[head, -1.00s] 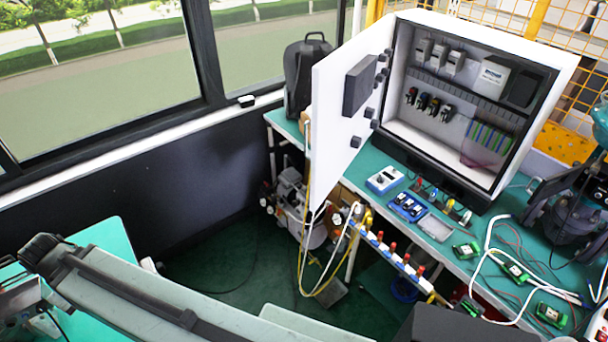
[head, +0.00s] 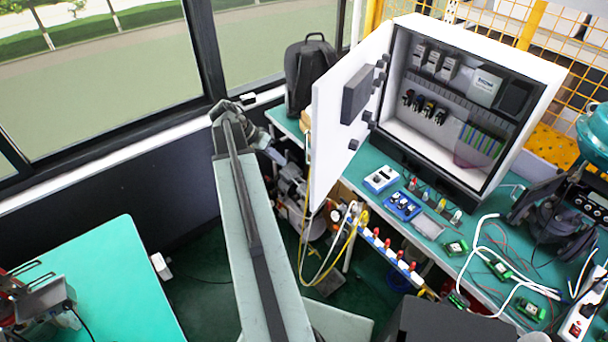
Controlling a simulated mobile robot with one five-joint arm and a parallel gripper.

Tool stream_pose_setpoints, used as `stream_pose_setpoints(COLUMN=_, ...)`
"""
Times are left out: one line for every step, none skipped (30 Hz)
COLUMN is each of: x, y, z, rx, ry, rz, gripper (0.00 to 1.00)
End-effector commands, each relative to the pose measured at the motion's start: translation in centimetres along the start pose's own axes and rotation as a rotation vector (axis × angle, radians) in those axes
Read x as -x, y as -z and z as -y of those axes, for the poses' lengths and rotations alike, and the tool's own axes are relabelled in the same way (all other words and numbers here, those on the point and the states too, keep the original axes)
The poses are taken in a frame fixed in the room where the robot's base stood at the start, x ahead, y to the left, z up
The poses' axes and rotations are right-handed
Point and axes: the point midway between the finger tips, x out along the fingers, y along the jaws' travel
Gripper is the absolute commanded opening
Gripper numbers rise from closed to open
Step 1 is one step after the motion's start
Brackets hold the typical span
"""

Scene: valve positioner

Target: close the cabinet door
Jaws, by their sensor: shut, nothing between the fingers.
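The cabinet (head: 545,85) is a white box on the green bench, with its open front showing dark devices inside. Its white door (head: 328,125) stands wide open, hinged at the cabinet's left edge and swung out toward me. A dark box and several small dark parts are mounted on the door's inner face. My arm reaches up the middle of the view, left of the door. My gripper (head: 262,138) is small and dark at the arm's far end; it is shut and empty, with a gap between it and the door.
A black backpack (head: 308,75) stands on the bench behind the door. Blue modules (head: 402,206), green boards and white cables lie on the bench before the cabinet. Hoses and red-capped fittings (head: 385,245) line its front edge. A green table (head: 115,285) is at lower left.

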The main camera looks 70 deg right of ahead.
Motion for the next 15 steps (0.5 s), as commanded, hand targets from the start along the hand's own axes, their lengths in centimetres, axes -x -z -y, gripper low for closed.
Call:
stream_pose_setpoints(x=-0.5, y=-0.1, z=0.1, rx=0.000, ry=0.000, rz=0.000, gripper=0.00)
stream_pose_setpoints(x=-0.9, y=-0.2, z=0.1, rx=0.000, ry=0.000, rz=0.001, gripper=0.00)
stream_pose_setpoints(x=-1.5, y=-0.3, z=0.2, rx=0.000, ry=0.000, rz=0.001, gripper=0.00)
stream_pose_setpoints(x=-2.0, y=-0.3, z=0.3, rx=0.000, ry=0.001, rz=0.001, gripper=0.00)
stream_pose_setpoints(x=-2.6, y=-0.4, z=0.3, rx=0.001, ry=0.001, rz=0.001, gripper=0.00)
stream_pose_setpoints(x=-3.5, y=-0.5, z=0.4, rx=0.001, ry=0.001, rz=0.001, gripper=0.00)
stream_pose_setpoints(x=-4.2, y=-0.5, z=0.4, rx=0.001, ry=0.001, rz=0.001, gripper=0.00)
stream_pose_setpoints(x=-4.9, y=-0.5, z=0.4, rx=0.001, ry=0.001, rz=0.001, gripper=0.00)
stream_pose_setpoints(x=-5.9, y=-0.6, z=0.4, rx=0.000, ry=0.001, rz=0.001, gripper=0.00)
stream_pose_setpoints(x=-6.5, y=-0.6, z=0.5, rx=0.001, ry=0.001, rz=0.002, gripper=0.00)
stream_pose_setpoints(x=-7.2, y=-0.6, z=0.5, rx=0.001, ry=0.001, rz=0.002, gripper=0.00)
stream_pose_setpoints(x=-8.1, y=-0.6, z=0.5, rx=0.002, ry=0.001, rz=0.002, gripper=0.00)
stream_pose_setpoints(x=-8.7, y=-0.5, z=0.4, rx=0.001, ry=0.001, rz=0.002, gripper=0.00)
stream_pose_setpoints(x=-9.4, y=-0.5, z=0.5, rx=0.001, ry=0.002, rz=0.001, gripper=0.00)
stream_pose_setpoints(x=-10.2, y=-0.5, z=0.5, rx=0.001, ry=0.002, rz=0.001, gripper=0.00)
